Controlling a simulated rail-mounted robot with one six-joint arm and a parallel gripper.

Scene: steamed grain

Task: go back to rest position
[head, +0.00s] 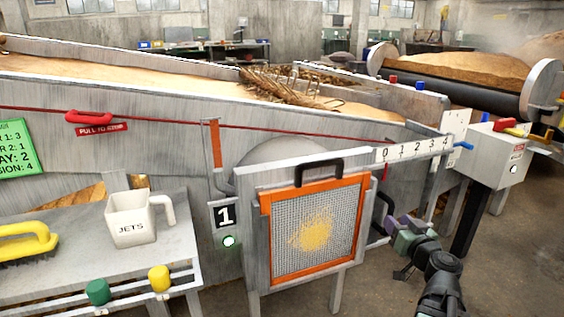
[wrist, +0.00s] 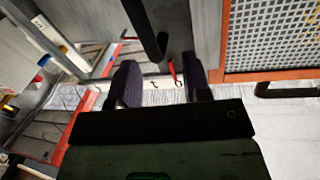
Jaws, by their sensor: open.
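My gripper (head: 392,226) is at the right side of the framed mesh panel (head: 313,230), at the end of my dark arm. In the wrist view, its two purple-grey fingers (wrist: 160,84) are spread apart, with nothing held between them. A black curved handle (head: 381,207) stands close by the gripper; in the wrist view a black bar (wrist: 146,28) ends just beyond the gap between the fingers. I cannot tell whether the fingers touch it. The mesh (wrist: 268,38), with its orange frame, is at the upper right of the wrist view.
A numbered scale strip (head: 414,149) and a grey box with coloured levers (head: 494,153) are near the arm. Open floor (head: 522,262) lies to the right.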

